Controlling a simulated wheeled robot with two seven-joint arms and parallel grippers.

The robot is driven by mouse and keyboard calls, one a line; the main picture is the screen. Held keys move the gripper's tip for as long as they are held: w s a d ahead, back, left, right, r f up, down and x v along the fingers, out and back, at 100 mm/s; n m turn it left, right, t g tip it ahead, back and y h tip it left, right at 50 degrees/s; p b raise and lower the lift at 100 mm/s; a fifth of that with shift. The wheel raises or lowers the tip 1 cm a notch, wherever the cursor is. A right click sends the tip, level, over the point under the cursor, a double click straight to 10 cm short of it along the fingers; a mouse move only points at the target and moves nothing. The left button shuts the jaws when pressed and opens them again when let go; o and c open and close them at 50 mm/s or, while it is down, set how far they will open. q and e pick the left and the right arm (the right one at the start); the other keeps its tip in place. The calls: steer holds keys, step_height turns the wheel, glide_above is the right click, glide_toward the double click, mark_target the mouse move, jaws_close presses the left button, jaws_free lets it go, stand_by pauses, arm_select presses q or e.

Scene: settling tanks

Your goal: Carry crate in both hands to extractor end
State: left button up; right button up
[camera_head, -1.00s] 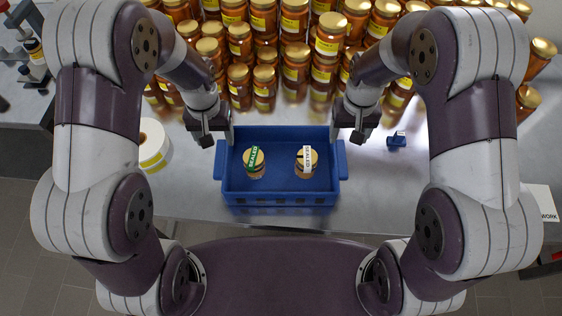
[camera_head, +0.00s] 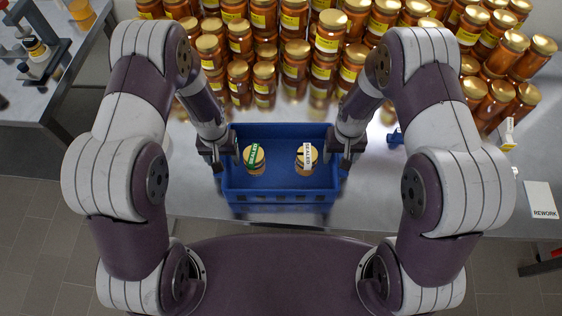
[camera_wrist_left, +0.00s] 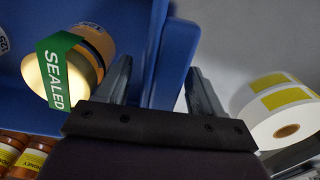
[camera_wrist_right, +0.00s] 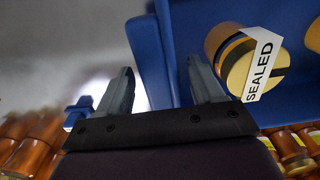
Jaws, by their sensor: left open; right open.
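The blue crate (camera_head: 280,197) stands on the grey bench in front of me. In it are a jar with a green SEALED strip (camera_head: 254,170) and a jar with a white SEALED strip (camera_head: 306,168). My left gripper (camera_head: 226,165) is at the crate's left end, open; in the left wrist view its fingers lie on either side of the blue side piece (camera_wrist_left: 165,75). My right gripper (camera_head: 342,164) is at the right end, open, its fingers on either side of the blue side piece (camera_wrist_right: 150,60). Whether any finger touches the crate I cannot tell.
Rows of amber jars (camera_head: 295,55) with gold lids fill the bench behind the crate. A white label roll (camera_wrist_left: 283,112) is near my left gripper. A small blue object (camera_head: 395,137) lies right of the crate. A REWORK card (camera_head: 541,200) lies at far right.

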arm_select(q)
steer(key=shift+f, duration=0.25)
arm_select(e)
steer(key=shift+f, duration=0.25)
arm_select(q)
jaws_close()
arm_select(e)
jaws_close()
arm_select(q)
steer(key=shift+r, duration=0.1)
arm_select(e)
steer(key=shift+r, duration=0.1)
